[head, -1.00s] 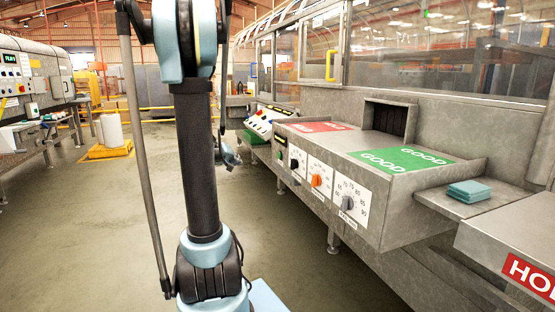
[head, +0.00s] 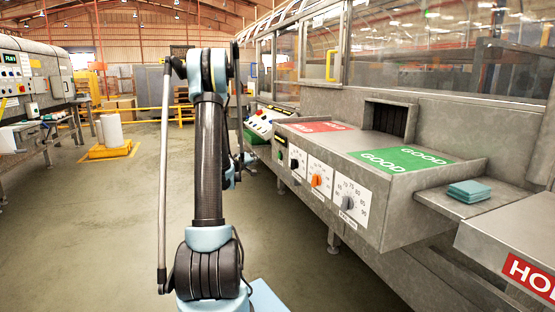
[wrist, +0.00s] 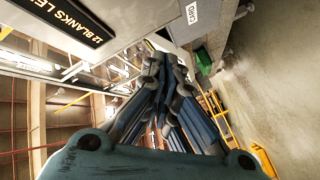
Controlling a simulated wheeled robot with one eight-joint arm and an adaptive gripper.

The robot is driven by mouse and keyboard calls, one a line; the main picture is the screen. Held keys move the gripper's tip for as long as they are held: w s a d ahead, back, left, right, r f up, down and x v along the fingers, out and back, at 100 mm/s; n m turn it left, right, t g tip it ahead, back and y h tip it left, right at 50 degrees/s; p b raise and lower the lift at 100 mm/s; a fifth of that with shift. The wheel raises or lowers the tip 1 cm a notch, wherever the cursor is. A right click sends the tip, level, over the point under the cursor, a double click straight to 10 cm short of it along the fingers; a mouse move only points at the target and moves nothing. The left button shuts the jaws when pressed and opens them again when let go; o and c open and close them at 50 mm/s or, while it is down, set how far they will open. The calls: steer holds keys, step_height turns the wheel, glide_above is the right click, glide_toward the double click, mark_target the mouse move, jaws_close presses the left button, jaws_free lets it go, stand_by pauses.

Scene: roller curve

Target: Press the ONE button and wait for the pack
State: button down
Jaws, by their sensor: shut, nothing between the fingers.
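A sloped white control panel (head: 262,121) with coloured buttons stands on the machine at centre, beyond my arm. The buttons are too small to tell which is the ONE button. My gripper (wrist: 165,62) is shut and empty in the wrist view. In that view a black display (wrist: 75,20) reading "12 BLANKS LE…" is at upper left, and a label reading "CARD" (wrist: 192,13) is at the top. No button clearly shows there. In the head view my gripper is small, partly behind my arm, below and left of the panel. No pack can be made out leaving the machine.
Right of my arm is a steel bench with a red pad (head: 318,127), a green GOOD pad (head: 405,158) and dials on its front. Teal cards (head: 469,190) lie on a ledge at right. The floor (head: 100,240) at left is open.

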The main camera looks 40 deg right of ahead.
mark_target(280, 156)
stand_by(0.3)
steer(key=s+d, duration=0.2)
steer(key=d, duration=0.6)
steer(key=shift+d, duration=0.25)
steer(key=shift+d, duration=0.1)
stand_by(1.4)
steer(key=shift+s+d+r, duration=0.1)
steer(key=shift+s+d, duration=0.05)
steer(key=shift+d, duration=0.2)
